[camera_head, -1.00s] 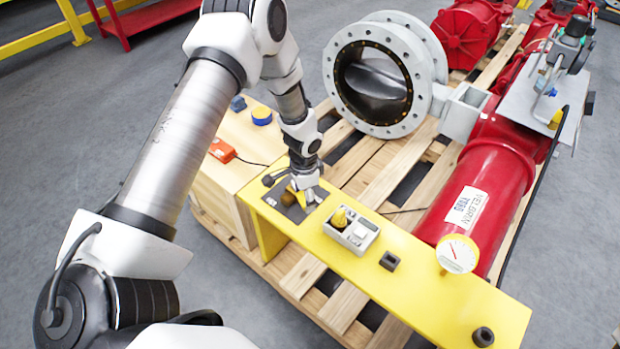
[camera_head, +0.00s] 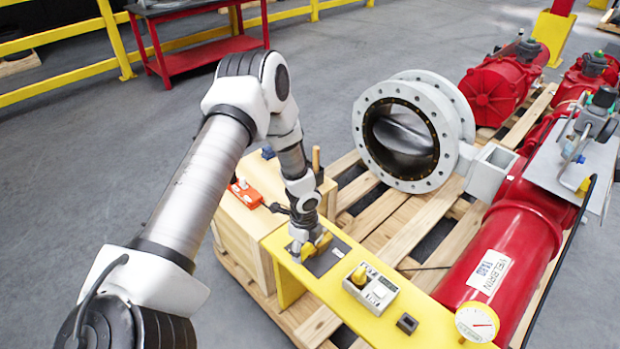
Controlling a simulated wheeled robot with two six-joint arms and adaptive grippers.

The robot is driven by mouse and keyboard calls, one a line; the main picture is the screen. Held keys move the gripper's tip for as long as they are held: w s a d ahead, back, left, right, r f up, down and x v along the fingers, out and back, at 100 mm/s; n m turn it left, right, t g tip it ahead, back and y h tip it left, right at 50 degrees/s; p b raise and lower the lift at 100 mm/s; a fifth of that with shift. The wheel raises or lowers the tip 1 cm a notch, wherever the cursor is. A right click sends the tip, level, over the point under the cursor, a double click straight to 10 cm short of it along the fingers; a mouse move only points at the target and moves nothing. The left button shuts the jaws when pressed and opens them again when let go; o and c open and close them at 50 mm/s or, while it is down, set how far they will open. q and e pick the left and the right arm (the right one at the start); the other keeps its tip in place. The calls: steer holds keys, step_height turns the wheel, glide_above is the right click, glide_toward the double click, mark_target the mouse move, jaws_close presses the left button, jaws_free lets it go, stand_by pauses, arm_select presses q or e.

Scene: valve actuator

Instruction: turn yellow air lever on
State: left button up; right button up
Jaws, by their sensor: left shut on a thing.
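The yellow air lever (camera_head: 323,240) shows as a small yellow piece at the dark plate (camera_head: 327,260) on the left end of the yellow bench. My left gripper (camera_head: 299,252) points down at the left edge of that plate and is shut on the lever. Its fingers and wrist hide part of the lever and the fitting under it. My right gripper is not in view.
A wooden box (camera_head: 240,235) with an orange device (camera_head: 246,193) stands left. The flanged valve (camera_head: 407,135) and red actuator (camera_head: 505,250) stand behind.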

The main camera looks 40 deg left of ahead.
arm_select(q)
steer(key=shift+s+a+f+m, duration=0.25)
steer(key=shift+s+a+m, duration=0.2)
steer(key=shift+m, duration=0.45)
steer(key=o, duration=1.7)
steer(key=shift+a, duration=0.1)
steer(key=shift+c, duration=0.2)
steer(key=shift+w, duration=0.3)
steer(key=shift+w+r, duration=0.1)
steer(key=shift+r, duration=0.45)
step_height(320, 180, up, 11)
steer(key=shift+f, duration=0.1)
